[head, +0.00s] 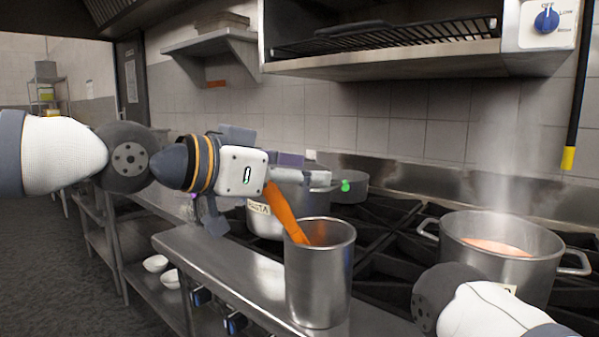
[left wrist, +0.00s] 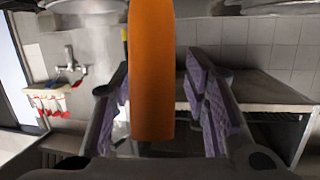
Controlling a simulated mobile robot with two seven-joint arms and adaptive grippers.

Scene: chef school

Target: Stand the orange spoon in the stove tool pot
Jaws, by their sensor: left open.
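The orange spoon (head: 284,211) leans to the left in the steel tool pot (head: 318,277), its lower end inside the pot and its upper end hidden behind my left gripper (head: 316,172). The pot stands upright on the stove's front ledge. My left gripper is above the pot, with its fingers pointing right. In the left wrist view the spoon (left wrist: 152,70) passes between the purple-padded fingers (left wrist: 163,100), which are open with gaps on both sides. My right gripper is out of view; part of my right arm shows at the lower right.
A steaming pot (head: 545,262) with orange contents stands on the stove at the right. A pot labelled pasta (head: 262,222) is behind the tool pot. A salamander grill (head: 385,62) hangs above the stove. White bowls (head: 155,263) sit on a low shelf at the left.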

